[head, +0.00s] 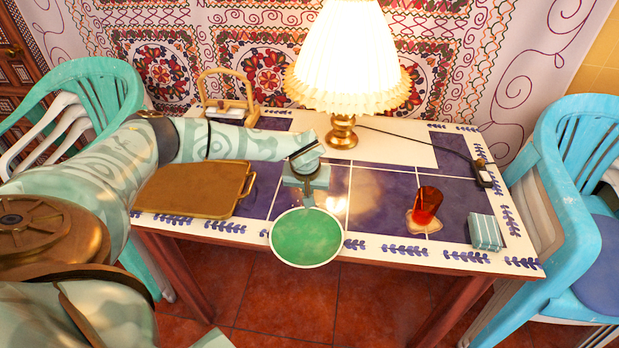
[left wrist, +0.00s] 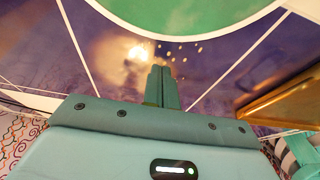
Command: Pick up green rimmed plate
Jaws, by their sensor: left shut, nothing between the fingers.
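The green plate (head: 306,238) with a pale rim lies at the front edge of the table (head: 385,240), its near part reaching past the edge. It also shows at the top of the left wrist view (left wrist: 195,12), cut off by the frame. My left gripper (head: 307,198) is over the table just behind the plate's far rim. In the left wrist view its fingers (left wrist: 161,85) are together and empty, with a strip of tabletop visible between their tips and the plate rim. Whether they touch the table is unclear. My right gripper is not in view.
A wooden tray (head: 190,205) lies left of the plate. A lit lamp (head: 341,135) stands behind my gripper. A red glass (head: 426,204) and a striped box (head: 485,232) are to the right. Plastic chairs flank the table. The tabletop between plate and glass is clear.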

